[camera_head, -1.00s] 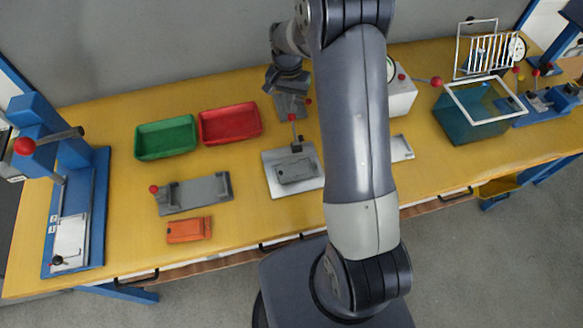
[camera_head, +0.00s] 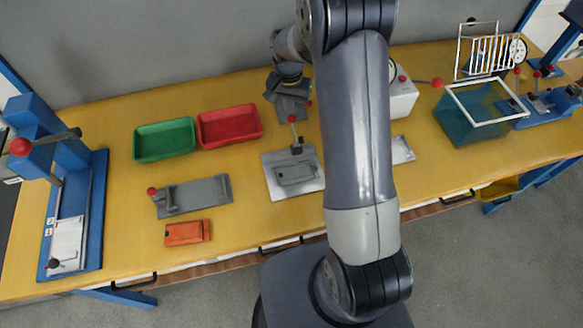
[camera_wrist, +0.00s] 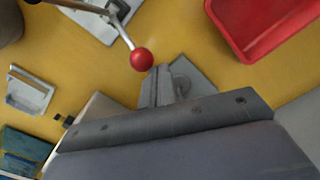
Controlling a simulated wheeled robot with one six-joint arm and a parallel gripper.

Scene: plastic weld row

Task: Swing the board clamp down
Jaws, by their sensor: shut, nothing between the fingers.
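The board clamp is a lever with a red ball knob (camera_head: 292,118) on a pale plate fixture (camera_head: 272,187) in the middle of the bench. Its lever stands up, with a dark mount at the foot. A grey board (camera_head: 295,172) lies on the plate. In the wrist view the red knob (camera_wrist: 142,59) is close to the fingertips, just up and left of them, on a metal rod. My gripper (camera_wrist: 163,75) is shut and empty. In the head view my gripper (camera_head: 291,106) is just behind the knob; contact cannot be told.
A red bin (camera_head: 229,125) and a green bin (camera_head: 164,139) stand to the left. A grey jig (camera_head: 195,194) and an orange part (camera_head: 187,232) lie at the front left. A blue press (camera_head: 85,215) stands at the far left. A white box (camera_head: 402,97) is right of my arm.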

